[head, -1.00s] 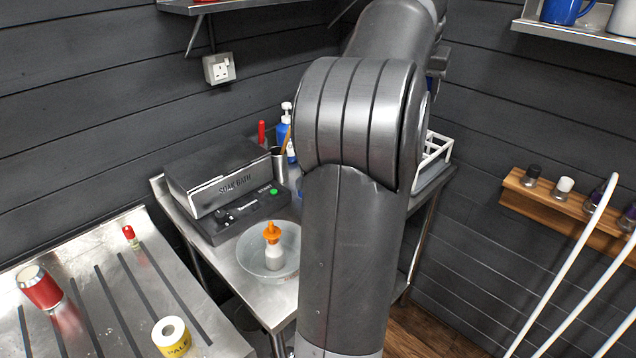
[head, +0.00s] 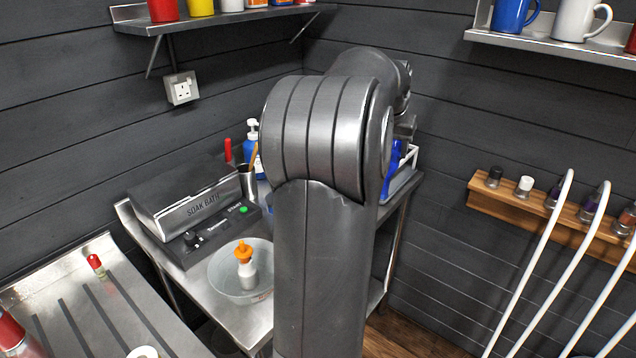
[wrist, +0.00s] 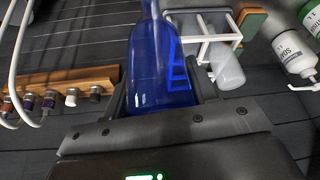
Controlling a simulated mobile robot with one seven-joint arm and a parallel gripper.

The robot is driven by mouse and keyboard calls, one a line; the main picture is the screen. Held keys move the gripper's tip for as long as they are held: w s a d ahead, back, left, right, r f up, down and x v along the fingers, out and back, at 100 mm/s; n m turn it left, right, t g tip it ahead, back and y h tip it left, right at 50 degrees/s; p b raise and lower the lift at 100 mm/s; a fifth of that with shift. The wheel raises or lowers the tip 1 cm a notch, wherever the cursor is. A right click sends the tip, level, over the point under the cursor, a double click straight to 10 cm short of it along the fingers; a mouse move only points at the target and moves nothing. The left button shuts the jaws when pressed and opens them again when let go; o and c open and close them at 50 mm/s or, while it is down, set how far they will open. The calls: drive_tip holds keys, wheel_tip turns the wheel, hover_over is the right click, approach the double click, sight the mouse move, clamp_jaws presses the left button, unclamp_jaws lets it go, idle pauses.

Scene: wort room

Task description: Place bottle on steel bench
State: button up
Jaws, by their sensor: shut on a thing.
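A translucent blue bottle (wrist: 155,65) is between the two dark fingers of my gripper (wrist: 163,98) in the wrist view, with its narrower part toward the top of that picture. The gripper is shut on it. In the head view, part of a blue thing, likely this bottle (head: 392,165), shows just right of my arm, by the right side of the steel bench (head: 250,322). My arm hides most of the gripper there. Whether the bottle touches anything below cannot be told.
A white rack (wrist: 213,30) is near the held bottle. White hoses (head: 530,265) and a wooden rail (head: 480,200) are right.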

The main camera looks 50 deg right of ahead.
drive_tip(key=w+f, duration=1)
drive_tip(key=shift+a, duration=0.25)
drive_tip(key=shift+f, duration=0.15)
drive_tip(key=o, duration=1.1)
